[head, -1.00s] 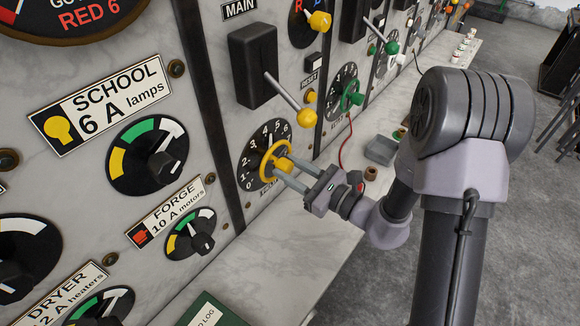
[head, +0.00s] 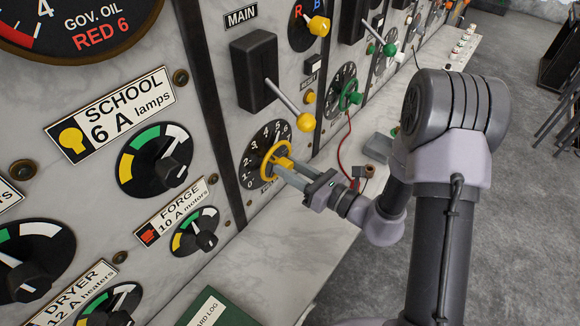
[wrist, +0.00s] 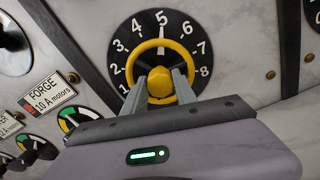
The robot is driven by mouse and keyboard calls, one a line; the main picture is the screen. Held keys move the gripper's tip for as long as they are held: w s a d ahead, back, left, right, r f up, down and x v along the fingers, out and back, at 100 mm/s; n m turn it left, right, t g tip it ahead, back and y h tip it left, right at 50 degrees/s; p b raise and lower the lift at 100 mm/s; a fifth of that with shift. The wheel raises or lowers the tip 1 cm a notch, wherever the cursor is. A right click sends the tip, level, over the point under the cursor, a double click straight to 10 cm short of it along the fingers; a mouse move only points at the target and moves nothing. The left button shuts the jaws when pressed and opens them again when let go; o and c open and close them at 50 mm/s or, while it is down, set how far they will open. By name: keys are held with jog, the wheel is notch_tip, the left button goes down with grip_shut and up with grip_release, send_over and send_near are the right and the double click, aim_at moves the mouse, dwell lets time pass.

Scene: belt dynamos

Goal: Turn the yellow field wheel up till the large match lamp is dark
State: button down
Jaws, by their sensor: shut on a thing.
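The yellow field wheel (head: 266,160) sits on a black dial numbered up to 8, on the marble panel. In the wrist view, the wheel (wrist: 185,55) fills the upper middle, and a white pointer mark stands at about 5. My gripper (head: 285,167) reaches the wheel from the right. Its two fingers (wrist: 160,85) are shut on the wheel's yellow hub, one on each side. The large match lamp is not in view in either camera.
The main switch lever with its yellow ball (head: 306,122) juts out just above my gripper. A green wheel (head: 350,98) is farther along the panel. The FORGE knob (head: 205,240) is at lower left. A marble ledge (head: 270,265) runs below, with a green log book (head: 215,310).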

jog(key=c, duration=1)
grip_release()
jog(key=shift+s+d, duration=0.1)
jog(key=shift+d, duration=0.05)
jog(key=p+v, duration=0.1)
jog(key=v, duration=1.6)
